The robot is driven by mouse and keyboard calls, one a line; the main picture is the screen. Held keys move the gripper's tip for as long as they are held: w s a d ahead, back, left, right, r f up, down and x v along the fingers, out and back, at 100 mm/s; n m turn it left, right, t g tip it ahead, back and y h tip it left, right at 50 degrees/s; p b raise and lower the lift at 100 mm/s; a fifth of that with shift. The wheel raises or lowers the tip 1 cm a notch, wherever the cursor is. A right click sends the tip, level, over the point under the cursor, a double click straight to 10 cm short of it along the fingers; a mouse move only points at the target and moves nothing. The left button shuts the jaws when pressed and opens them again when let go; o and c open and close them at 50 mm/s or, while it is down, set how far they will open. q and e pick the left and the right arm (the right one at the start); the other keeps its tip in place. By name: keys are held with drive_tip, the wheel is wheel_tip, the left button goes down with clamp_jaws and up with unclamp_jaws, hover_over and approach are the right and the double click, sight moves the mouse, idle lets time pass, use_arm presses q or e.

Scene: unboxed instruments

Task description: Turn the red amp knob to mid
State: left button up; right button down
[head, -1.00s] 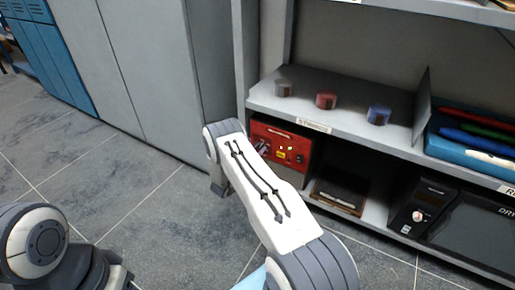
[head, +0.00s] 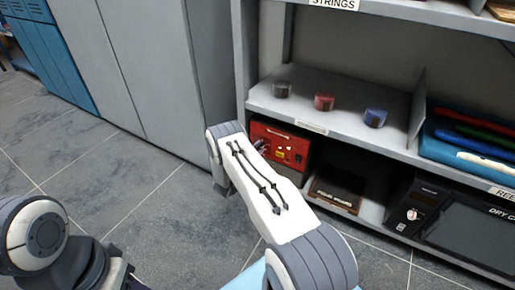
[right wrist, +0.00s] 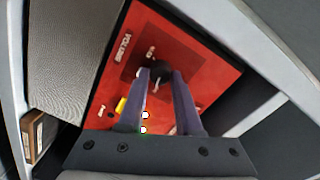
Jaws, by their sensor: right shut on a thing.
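The red amp (head: 291,149) stands on the lower shelf, partly hidden by my right arm in the head view. Its red front (right wrist: 205,60) fills the middle of the right wrist view, with "VOLUME" lettering and a darker panel. A black round knob (right wrist: 161,71) sits on that panel. My right gripper (right wrist: 161,76) is shut on the knob, one finger on each side of it. In the head view the right gripper (head: 261,146) is small and dark at the amp's front. I cannot read the knob's setting. My left gripper is out of view.
Grey, red and blue small round items (head: 324,102) stand on the shelf above the amp. A dark flat box (head: 338,188) and a black appliance (head: 418,208) are to its right. A grey cabinet (head: 140,70) stands left; the floor is clear.

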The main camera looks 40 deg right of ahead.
drive_tip(key=m+p, duration=0.2)
drive_tip(key=m, duration=0.4)
drive_tip(key=shift+f, duration=0.1)
drive_tip(key=m+p, duration=0.1)
drive_tip(key=m, duration=0.4)
drive_tip(key=shift+f+m+t, duration=0.1)
drive_tip(key=shift+m+t, duration=0.2)
drive_tip(key=shift+m, duration=0.1)
idle(0.3)
drive_tip(key=c, duration=0.6)
unclamp_jaws()
drive_tip(key=shift+p, duration=0.3)
drive_tip(key=p+v, duration=0.3)
drive_tip(key=v, duration=0.7)
drive_tip(key=shift+s+a+p, duration=0.2)
drive_tip(key=shift+p, duration=0.2)
